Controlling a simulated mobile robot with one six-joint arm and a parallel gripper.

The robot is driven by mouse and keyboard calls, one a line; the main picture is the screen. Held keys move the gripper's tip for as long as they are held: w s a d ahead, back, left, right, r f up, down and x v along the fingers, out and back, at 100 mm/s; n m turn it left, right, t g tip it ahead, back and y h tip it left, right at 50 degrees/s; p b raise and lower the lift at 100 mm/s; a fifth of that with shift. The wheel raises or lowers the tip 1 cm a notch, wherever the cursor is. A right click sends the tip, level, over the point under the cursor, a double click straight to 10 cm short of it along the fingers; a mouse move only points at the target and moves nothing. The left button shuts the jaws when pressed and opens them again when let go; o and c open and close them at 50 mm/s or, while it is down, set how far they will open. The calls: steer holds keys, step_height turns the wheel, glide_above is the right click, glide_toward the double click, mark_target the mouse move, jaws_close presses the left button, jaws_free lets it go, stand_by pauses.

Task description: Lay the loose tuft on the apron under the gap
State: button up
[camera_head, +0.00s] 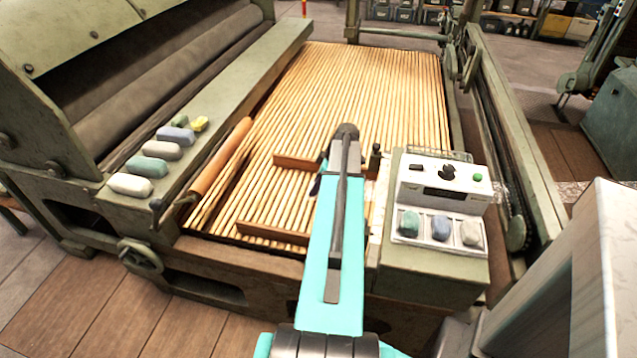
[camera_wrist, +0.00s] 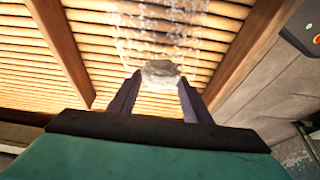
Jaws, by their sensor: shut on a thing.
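The lattice apron (camera_head: 360,85) is a bed of pale wooden slats; it also fills the wrist view (camera_wrist: 100,62). My gripper (camera_wrist: 158,84) is over the slats, its two dark fingers on either side of a small greyish-white tuft (camera_wrist: 161,72). It is shut on this tuft. I cannot tell whether the tuft touches the slats. Thin, see-through whitish fibres (camera_wrist: 172,22) show just beyond the tuft, with looser strands at both sides. The gap's exact edges are unclear. In the head view my arm hides the tuft and most of the gripper.
Two brown bars cross the apron, a far one (camera_head: 294,162) and a near one (camera_head: 272,233), either side of my gripper. Several coloured tufts (camera_head: 148,166) lie on the left ledge. A control box (camera_head: 445,185) and a tray of three tufts (camera_head: 425,242) stand right.

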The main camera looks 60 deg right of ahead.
stand_by(0.3)
steer(key=shift+w+a+r, duration=0.25)
steer(key=shift+w+a, duration=0.05)
steer(key=shift+w, duration=0.1)
steer(key=w+a+r+m, duration=0.1)
steer(key=w+a+r, duration=0.6)
steer(key=w+a, duration=0.4)
steer(key=w+a+r, duration=0.7)
steer(key=w+a, duration=0.2)
steer(key=a, duration=0.4)
steer(key=w+a+r, duration=0.1)
steer(key=a+r, duration=0.4)
steer(key=a, duration=0.5)
steer(key=w+a+r+m+h+p, duration=0.1)
steer(key=a+r, duration=0.4)
steer(key=a, duration=0.6)
steer(key=w+a+r+m, duration=0.1)
steer(key=a+r, duration=0.4)
steer(key=a, duration=0.6)
steer(key=shift+w+a, duration=0.25)
steer(key=shift+w, duration=0.35)
steer(key=shift+f, duration=0.1)
